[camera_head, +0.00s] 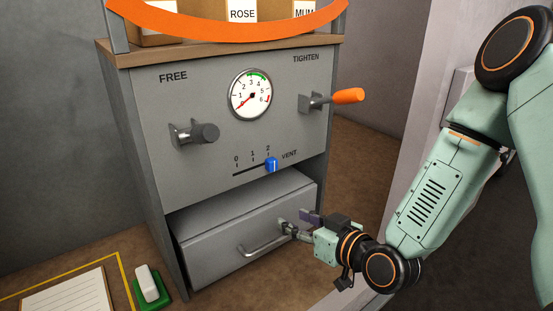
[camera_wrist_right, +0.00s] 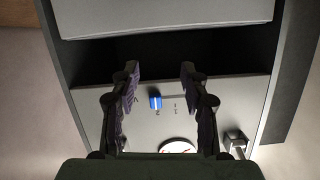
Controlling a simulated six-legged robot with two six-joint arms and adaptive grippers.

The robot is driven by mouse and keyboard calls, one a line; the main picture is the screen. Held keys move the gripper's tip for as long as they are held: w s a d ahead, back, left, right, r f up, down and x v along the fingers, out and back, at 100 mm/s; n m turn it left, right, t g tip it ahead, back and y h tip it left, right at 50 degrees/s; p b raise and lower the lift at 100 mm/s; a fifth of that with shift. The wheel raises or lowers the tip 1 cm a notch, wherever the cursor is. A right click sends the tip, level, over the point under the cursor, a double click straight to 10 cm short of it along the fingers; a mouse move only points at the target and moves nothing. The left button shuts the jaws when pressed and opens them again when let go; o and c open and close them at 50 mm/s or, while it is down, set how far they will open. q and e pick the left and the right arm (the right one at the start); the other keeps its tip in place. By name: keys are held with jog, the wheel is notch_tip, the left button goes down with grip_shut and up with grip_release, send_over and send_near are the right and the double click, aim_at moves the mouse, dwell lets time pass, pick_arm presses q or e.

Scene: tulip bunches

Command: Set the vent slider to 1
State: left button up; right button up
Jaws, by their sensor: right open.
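The vent slider is a slot on the grey cabinet front with marks 0, 1 and 2. Its blue knob (camera_head: 271,164) sits at the 2 end in the head view. In the right wrist view the blue knob (camera_wrist_right: 155,102) appears between my fingers, left of centre. My right gripper (camera_head: 299,223) is open and empty, below and right of the knob, in front of the drawer's right side. The wrist view also shows its spread fingers (camera_wrist_right: 160,73), apart from the knob. My left gripper is not in view.
The drawer (camera_head: 225,240) with its bar handle (camera_head: 262,245) is below the slider. A round gauge (camera_head: 250,94), a dark knob (camera_head: 195,135) and an orange-handled lever (camera_head: 345,96) are above. A green-based white block (camera_head: 148,285) lies at lower left.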

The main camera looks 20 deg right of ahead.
aim_at(274, 166)
notch_tip(274, 166, up, 8)
jog(key=w+d+n+t, duration=0.1)
jog(key=w+t, duration=0.1)
jog(key=t, duration=0.1)
jog(key=shift+y, duration=0.4)
jog(key=b+x, duration=0.1)
jog(key=x, duration=0.5)
jog(key=shift+d+f+b, duration=0.1)
jog(key=shift+d+b, duration=0.1)
jog(key=shift+b, duration=0.15)
jog(key=shift+w+a, duration=0.3)
jog(key=shift+w, duration=0.35)
jog(key=shift+d, duration=0.1)
grip_shut()
